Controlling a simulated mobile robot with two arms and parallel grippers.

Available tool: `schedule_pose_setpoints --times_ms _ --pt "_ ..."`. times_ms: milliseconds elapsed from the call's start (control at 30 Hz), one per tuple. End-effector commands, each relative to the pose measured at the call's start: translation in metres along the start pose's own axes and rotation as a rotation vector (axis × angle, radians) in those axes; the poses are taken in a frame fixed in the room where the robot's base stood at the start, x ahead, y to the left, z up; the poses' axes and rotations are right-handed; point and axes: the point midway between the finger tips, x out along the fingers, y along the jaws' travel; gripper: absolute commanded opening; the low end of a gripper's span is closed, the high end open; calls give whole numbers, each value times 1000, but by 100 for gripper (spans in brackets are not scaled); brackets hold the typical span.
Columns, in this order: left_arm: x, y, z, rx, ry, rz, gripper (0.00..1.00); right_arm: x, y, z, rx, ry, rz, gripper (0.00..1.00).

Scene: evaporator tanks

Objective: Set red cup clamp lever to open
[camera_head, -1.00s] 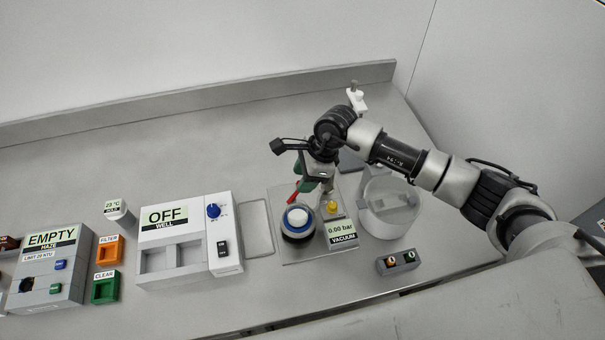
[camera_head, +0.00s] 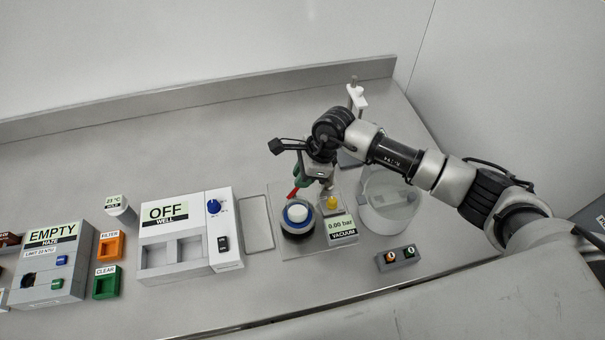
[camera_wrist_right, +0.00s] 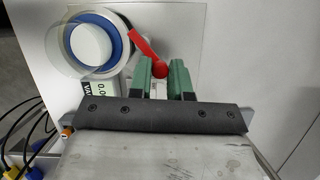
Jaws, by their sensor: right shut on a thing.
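The red cup clamp lever (camera_head: 293,193) stands at the back of the round clamp with the blue ring and white cup top (camera_head: 297,214). In the right wrist view the lever (camera_wrist_right: 143,44) slants from the blue-and-white cup (camera_wrist_right: 92,44) to a round red end between the green fingers. My right gripper (camera_wrist_right: 161,76) is shut on that end. In the head view the right gripper (camera_head: 301,180) is above and behind the clamp, its fingertips partly hidden by the wrist. My left gripper is not in view.
A yellow knob (camera_head: 332,203) and the vacuum display (camera_head: 341,228) reading 0.00 bar sit close to the right of the clamp. A clear round vessel (camera_head: 390,215) stands further right. The box marked OFF (camera_head: 165,250) stands left, and the counter behind is clear.

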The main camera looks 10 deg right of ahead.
Motion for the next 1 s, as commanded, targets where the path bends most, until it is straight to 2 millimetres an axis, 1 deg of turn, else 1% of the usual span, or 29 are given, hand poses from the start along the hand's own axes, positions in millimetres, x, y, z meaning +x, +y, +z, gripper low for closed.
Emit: schedule_pose_setpoints --times_ms 267,700,1000 --pt "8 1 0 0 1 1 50 0 4 -4 133 0 -59 0" --pt "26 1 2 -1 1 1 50 -1 16 -7 457 -3 -193 0" --pt "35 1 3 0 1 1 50 -3 20 -7 605 -3 -255 0"
